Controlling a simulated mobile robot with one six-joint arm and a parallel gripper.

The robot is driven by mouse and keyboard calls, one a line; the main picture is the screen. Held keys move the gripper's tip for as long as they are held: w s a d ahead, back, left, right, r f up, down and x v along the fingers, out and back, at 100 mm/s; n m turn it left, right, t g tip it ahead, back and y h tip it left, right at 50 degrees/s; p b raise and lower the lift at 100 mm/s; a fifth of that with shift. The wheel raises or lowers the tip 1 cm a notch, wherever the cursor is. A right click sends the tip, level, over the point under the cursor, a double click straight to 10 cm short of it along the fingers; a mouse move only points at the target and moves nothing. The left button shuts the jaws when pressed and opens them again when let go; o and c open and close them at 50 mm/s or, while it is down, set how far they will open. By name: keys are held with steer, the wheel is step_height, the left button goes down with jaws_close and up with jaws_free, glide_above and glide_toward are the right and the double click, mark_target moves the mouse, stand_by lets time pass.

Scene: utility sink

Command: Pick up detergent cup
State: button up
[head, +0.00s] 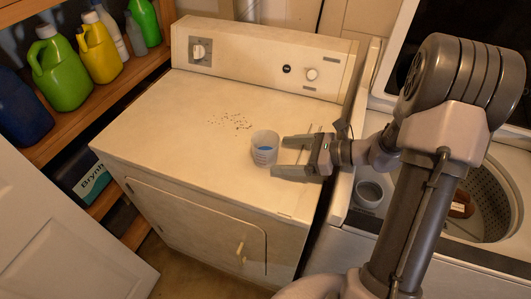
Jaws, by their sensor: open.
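A small translucent detergent cup (264,149) with blue inside stands upright on top of the white dryer (175,126). My gripper (279,157) is just to the right of the cup, low over the dryer top. Its two fingers are spread and point left toward the cup. The fingertips are close to the cup's right side; I cannot tell whether they touch it or reach around it.
The dryer's control panel (255,62) rises at the back. An open washer (345,190) stands at the right. Shelves at the left hold a green jug (62,72) and other bottles.

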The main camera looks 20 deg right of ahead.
mark_target(270, 154)
steer(key=b+x, duration=0.1)
steer(key=x, duration=0.4)
steer(key=shift+a+f, duration=0.15)
steer(key=shift+c, duration=0.4)
steer(key=c, duration=1.4)
steer(key=shift+c, duration=0.2)
